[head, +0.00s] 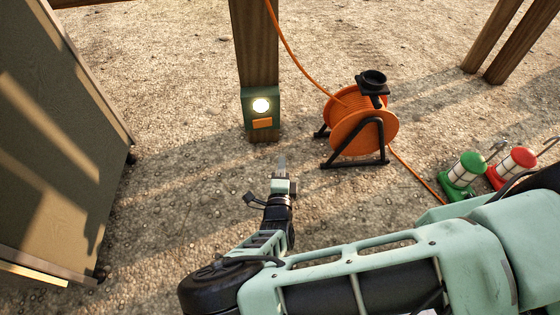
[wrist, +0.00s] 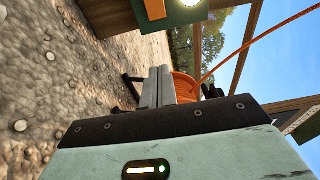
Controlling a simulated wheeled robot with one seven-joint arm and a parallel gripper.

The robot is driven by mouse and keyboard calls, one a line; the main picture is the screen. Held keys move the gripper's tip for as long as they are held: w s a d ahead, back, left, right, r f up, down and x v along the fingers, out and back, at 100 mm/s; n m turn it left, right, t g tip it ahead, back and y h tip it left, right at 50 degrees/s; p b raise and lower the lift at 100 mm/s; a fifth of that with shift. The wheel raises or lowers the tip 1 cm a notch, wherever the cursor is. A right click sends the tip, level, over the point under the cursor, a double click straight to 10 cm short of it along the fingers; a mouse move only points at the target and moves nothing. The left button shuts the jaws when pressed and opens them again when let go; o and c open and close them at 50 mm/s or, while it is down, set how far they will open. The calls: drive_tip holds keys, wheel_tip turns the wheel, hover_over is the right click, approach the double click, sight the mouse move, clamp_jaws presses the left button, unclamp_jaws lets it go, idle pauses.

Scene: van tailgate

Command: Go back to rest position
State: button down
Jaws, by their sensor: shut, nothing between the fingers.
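My gripper (head: 282,161) is shut and empty. In the head view it reaches forward over the gravel, in front of a wooden post. In the wrist view its two fingers (wrist: 158,87) lie side by side with no visible gap. My arm stretches in from the lower right of the head view. A green box (head: 249,101) with a lit round lamp (head: 261,105) and an orange button (head: 262,124) is fixed low on the post, beyond the fingertips and apart from them.
An orange cable reel (head: 350,128) on a black stand is right of the post. A green lantern (head: 462,172) and a red lantern (head: 512,166) stand at the right, near my arm. A large grey-green panel (head: 55,150) fills the left. Gravel between panel and post is clear.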

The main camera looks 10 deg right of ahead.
drive_tip(key=s+d+r+m+g+h+p, duration=0.3)
drive_tip(key=s+r+m+g, duration=0.2)
drive_tip(key=r+m+g, duration=0.45)
drive_tip(key=s+d+r+m+g+h+p, duration=0.2)
drive_tip(key=s+r+m+g+h, duration=0.25)
drive_tip(key=m, duration=0.75)
drive_tip(key=s+r+m+g+y+p, duration=0.1)
drive_tip(key=s+r+m+y+p, duration=0.25)
drive_tip(key=r+m, duration=0.55)
drive_tip(key=s+a+r+m+g+y+p, duration=0.15)
drive_tip(key=s+r+m+y, duration=0.4)
drive_tip(key=r, duration=0.75)
drive_tip(key=s+d+r+m+g+y+p, duration=0.1)
drive_tip(key=s+r+m+y+p, duration=0.25)
drive_tip(key=r+m, duration=0.55)
wheel_tip(320, 180, up, 40)
drive_tip(key=n+p, duration=0.1)
drive_tip(key=p, duration=3.6)
drive_tip(key=shift+s+a+n, duration=0.25)
drive_tip(key=shift+s+n, duration=0.05)
drive_tip(key=shift+s, duration=0.1)
